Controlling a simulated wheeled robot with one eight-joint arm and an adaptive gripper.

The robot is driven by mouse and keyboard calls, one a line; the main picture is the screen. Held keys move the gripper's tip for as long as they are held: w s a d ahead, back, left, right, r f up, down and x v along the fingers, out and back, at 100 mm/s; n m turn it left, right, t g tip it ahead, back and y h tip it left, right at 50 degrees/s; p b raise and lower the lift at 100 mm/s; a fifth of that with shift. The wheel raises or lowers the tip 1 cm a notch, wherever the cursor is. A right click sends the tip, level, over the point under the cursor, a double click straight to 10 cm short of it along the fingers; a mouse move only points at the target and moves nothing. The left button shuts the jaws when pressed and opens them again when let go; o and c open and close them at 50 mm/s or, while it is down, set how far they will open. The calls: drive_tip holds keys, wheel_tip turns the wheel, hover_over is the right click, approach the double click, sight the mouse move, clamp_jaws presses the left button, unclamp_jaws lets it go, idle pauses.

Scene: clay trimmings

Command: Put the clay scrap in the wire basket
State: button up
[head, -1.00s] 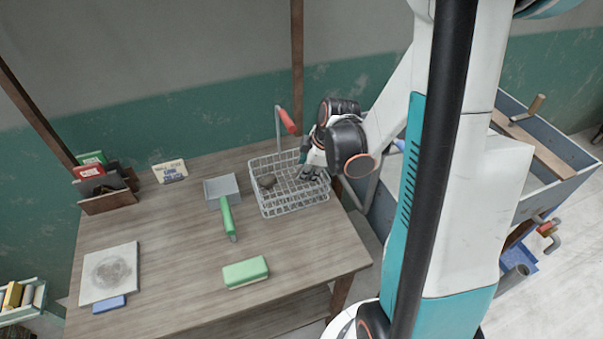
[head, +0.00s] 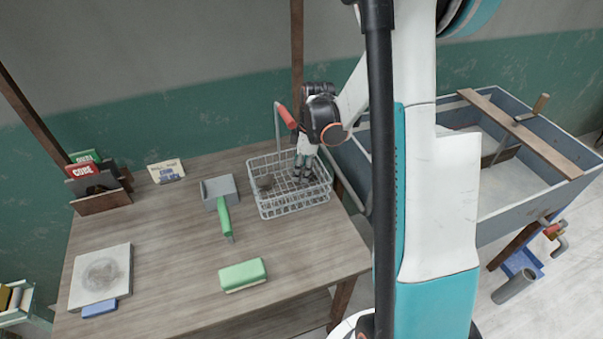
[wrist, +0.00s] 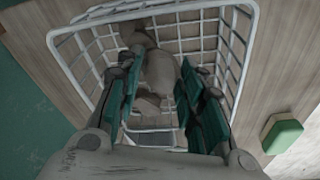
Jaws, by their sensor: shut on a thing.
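The white wire basket (head: 291,211) stands at the back right of the table, and its rim and walls also surround my fingers in the wrist view (wrist: 247,50). My gripper (head: 302,178) points down inside the basket's right half. In the wrist view my gripper (wrist: 162,62) has its fingers on both sides of a grey-brown clay scrap (wrist: 160,72) and is shut on it. Other clay pieces show close by in the basket, one in its left part (head: 265,182). Whether the held scrap touches the basket floor cannot be told.
A grey sink trough (head: 500,200) stands right.

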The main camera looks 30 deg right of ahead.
drive_tip(key=shift+f+b, duration=0.35)
drive_tip(key=shift+f, duration=0.45)
drive_tip(key=shift+f, duration=0.25)
drive_tip(key=o, duration=1.1)
drive_tip(key=shift+r, duration=0.1)
wheel_tip(320, 180, up, 12)
drive_tip(key=d+p, duration=0.1)
drive_tip(key=p, duration=0.3)
drive_tip(key=shift+s+d+r, duration=0.15)
drive_tip(key=shift+s+d, duration=0.1)
drive_tip(key=shift+s, duration=0.2)
